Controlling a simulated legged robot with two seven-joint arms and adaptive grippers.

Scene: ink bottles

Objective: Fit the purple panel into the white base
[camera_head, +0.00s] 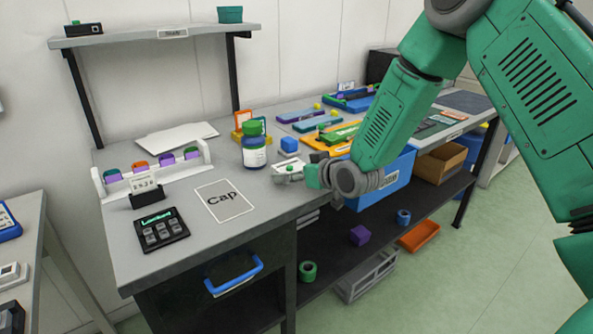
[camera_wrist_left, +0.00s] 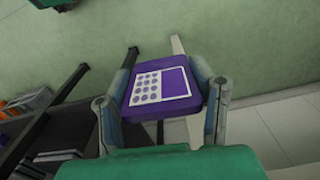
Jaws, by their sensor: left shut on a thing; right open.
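The purple panel (camera_wrist_left: 150,104), with a white patch of printed dots, shows in the left wrist view. My left gripper (camera_wrist_left: 164,78) is shut on it, one finger at each side, with the floor and dark table legs beyond. The left gripper and panel do not show in the head view. My right gripper (camera_head: 300,175) is open at the workbench's front edge. A small whitish piece (camera_head: 290,164) lies by its fingertips; I cannot tell whether this is the white base or whether they touch.
A blue bin (camera_head: 384,184) hangs at the front. Bare bench lies around the card.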

